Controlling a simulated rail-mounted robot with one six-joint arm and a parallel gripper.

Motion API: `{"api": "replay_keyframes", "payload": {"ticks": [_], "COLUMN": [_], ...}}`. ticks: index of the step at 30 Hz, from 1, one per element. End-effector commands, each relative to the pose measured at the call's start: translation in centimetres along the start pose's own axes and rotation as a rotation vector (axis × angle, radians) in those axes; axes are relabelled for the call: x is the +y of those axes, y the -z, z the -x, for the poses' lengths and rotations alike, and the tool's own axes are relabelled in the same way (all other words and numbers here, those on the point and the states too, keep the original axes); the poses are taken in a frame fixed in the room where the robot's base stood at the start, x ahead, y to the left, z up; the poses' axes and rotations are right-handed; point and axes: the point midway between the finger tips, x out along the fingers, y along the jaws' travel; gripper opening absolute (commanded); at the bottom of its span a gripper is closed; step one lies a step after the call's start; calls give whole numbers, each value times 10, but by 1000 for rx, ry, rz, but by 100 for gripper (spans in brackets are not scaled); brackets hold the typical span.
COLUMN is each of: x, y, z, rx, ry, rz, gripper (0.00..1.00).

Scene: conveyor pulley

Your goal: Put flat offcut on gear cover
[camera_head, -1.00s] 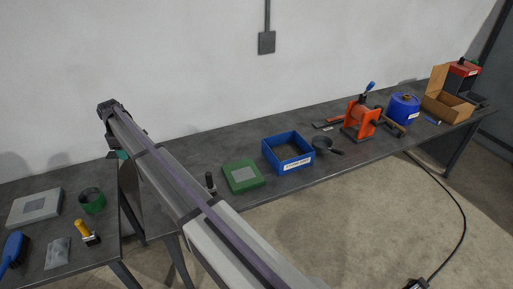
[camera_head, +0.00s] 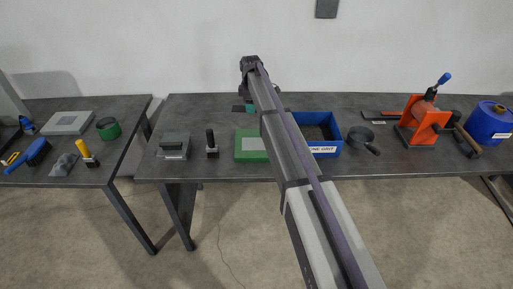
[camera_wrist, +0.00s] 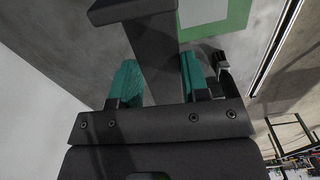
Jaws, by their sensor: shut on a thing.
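My gripper (camera_wrist: 160,80) has teal fingers shut on a dark grey flat piece (camera_wrist: 153,50), which I take to be the flat offcut. In the head view my gripper (camera_head: 249,107) is over the back of the middle table, partly hidden by my arm. A dark flat end of the piece (camera_head: 238,108) shows left of it. A green plate with a light grey square (camera_head: 252,147) lies nearer the front edge; it also shows in the wrist view (camera_wrist: 236,25). I cannot tell for sure whether this or the grey handled block (camera_head: 174,147) is the gear cover.
A black-knobbed tool (camera_head: 211,145) stands between block and green plate. The left table (camera_head: 95,175) holds a light grey plate (camera_head: 68,123) and a green cup (camera_head: 108,128).

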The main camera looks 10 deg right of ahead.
Motion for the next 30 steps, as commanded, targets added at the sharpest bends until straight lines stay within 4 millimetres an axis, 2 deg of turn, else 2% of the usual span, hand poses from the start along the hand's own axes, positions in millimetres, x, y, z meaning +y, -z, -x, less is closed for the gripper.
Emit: {"api": "replay_keyframes", "payload": {"ticks": [1, 8, 16, 21, 27, 30], "x": [0, 0, 0, 0, 0, 0], "y": [-5, -10, -9, -9, -9, -9], "z": [-25, -29, -89, -90, -127, -127], "rx": [0, 0, 0, 0, 0, 0], "ry": [0, 0, 0, 0, 0, 0], "rz": [34, 90, 88, 88, 87, 87], "gripper": [3, 3, 3, 3, 3, 3]}}
